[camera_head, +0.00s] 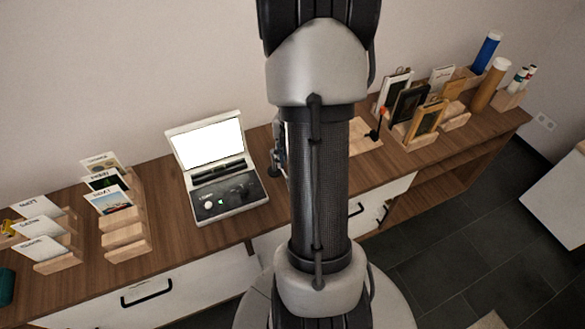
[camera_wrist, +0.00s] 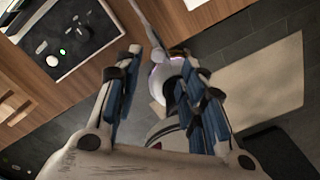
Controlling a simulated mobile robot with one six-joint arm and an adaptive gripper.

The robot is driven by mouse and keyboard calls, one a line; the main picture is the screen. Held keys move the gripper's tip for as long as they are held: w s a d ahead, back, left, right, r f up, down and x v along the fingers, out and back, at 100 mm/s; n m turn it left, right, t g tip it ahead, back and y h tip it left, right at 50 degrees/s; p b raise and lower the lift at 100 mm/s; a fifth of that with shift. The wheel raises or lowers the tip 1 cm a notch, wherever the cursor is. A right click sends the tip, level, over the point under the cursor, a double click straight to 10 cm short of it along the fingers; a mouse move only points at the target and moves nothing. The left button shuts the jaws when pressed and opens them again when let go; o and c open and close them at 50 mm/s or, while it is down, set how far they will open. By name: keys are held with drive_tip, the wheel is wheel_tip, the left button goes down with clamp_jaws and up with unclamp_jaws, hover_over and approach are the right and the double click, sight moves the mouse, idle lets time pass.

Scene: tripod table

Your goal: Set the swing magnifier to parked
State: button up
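In the wrist view, a pale rod leads down to a round, whitish-purple head (camera_wrist: 166,72), which looks like the swing magnifier. My gripper (camera_wrist: 158,52) has its fingers apart, one on each side of this head. The right finger partly covers the head, and I cannot tell whether it touches. In the head view, my arm hides the magnifier, and only a small part of my gripper (camera_head: 279,152) shows at the arm's left edge.
A white case (camera_head: 229,211) with a lit panel and black control plate stands on the wooden counter (camera_head: 176,230). Card holders (camera_head: 126,225) stand left; framed pictures (camera_head: 428,120) and tubes (camera_head: 488,85) stand right. A small black stand with an orange tip (camera_head: 375,132) is right of my arm.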

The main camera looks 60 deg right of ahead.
wheel_tip(320, 180, up, 6)
drive_tip(key=shift+r, duration=0.15)
idle(0.6)
drive_tip(key=w+a+r+m+t, duration=0.15)
drive_tip(key=a+r+m, duration=0.25)
drive_tip(key=a, duration=0.5)
drive_tip(key=w+a+r+m, duration=0.3)
drive_tip(key=a+r+m, duration=0.15)
drive_tip(key=a, duration=0.45)
drive_tip(key=s+a+r+m+t, duration=0.1)
drive_tip(key=s+a+r+m, duration=0.1)
drive_tip(key=s+a+m, duration=0.2)
drive_tip(key=s+a+r+m+t, duration=0.2)
drive_tip(key=s+a+m, duration=0.3)
drive_tip(key=a+m, duration=0.3)
drive_tip(key=a+r, duration=0.1)
drive_tip(key=a, duration=0.1)
drive_tip(key=shift+a+b, duration=0.35)
drive_tip(key=shift+a, duration=0.05)
drive_tip(key=shift+d, duration=0.1)
drive_tip(key=shift+c, duration=0.4)
